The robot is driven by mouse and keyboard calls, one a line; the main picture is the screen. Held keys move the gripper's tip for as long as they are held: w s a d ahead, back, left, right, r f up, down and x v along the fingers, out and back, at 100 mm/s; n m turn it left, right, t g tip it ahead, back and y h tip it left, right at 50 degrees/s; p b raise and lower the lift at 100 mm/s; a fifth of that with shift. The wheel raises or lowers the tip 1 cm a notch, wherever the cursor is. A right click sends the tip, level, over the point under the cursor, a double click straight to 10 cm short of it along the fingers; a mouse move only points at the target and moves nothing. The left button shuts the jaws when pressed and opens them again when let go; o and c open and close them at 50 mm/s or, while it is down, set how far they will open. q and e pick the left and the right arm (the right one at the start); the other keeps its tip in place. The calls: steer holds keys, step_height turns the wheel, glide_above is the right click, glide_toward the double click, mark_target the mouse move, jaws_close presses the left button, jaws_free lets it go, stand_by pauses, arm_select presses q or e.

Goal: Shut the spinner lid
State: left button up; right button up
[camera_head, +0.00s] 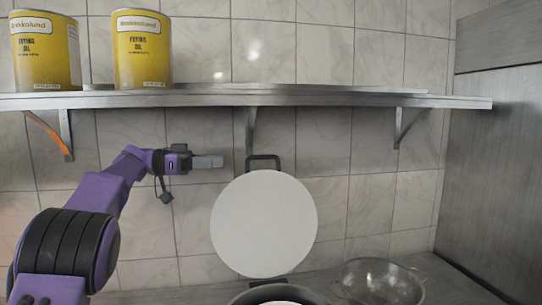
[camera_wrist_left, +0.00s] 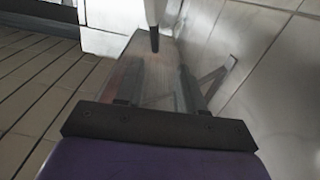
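The spinner lid (camera_head: 264,225) is a round white disc standing upright, raised open, with a dark loop handle (camera_head: 263,158) at its top edge. The spinner's dark-rimmed body (camera_head: 246,297) is below it, cut off by the bottom edge of the head view. My left gripper (camera_head: 221,161) is just left of the handle, near its height, and apart from it in the picture. In the left wrist view my left gripper's two fingers (camera_wrist_left: 161,70) are spread with nothing held between them. A white edge with a dark tip shows beyond them. My right gripper is not in view.
A metal shelf (camera_head: 350,98) runs above my left gripper, on brackets (camera_head: 252,125), carrying two yellow frying oil cans (camera_head: 142,50) (camera_head: 45,52). A clear bowl (camera_head: 381,281) stands right of the spinner on the counter. The tiled wall is behind; a metal panel (camera_head: 497,170) closes the right side.

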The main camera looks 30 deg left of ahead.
mark_target(252, 157)
arm_select(q)
steer(key=d+p, duration=0.1)
steer(key=d, duration=0.1)
steer(key=w+d+r+p, duration=0.1)
steer(key=d, duration=0.1)
steer(key=w+d+r+p, duration=0.1)
steer(key=d, duration=0.1)
steer(key=shift+w+d, duration=0.1)
steer(key=shift+d, duration=0.25)
steer(key=w, duration=0.1)
steer(key=w+d+f, duration=0.1)
steer(key=w, duration=0.1)
steer(key=w+d, duration=0.1)
steer(key=shift+w+f+p, duration=0.25)
steer(key=shift+f+p, duration=0.1)
steer(key=shift+f, duration=0.05)
steer(key=shift+d, duration=0.1)
steer(key=shift+s+r, duration=0.2)
steer(key=shift+s, duration=0.15)
steer(key=shift+s+r, duration=0.15)
steer(key=shift+s, duration=0.15)
steer(key=shift+c, duration=1)
steer(key=c, duration=0.5)
jaws_close()
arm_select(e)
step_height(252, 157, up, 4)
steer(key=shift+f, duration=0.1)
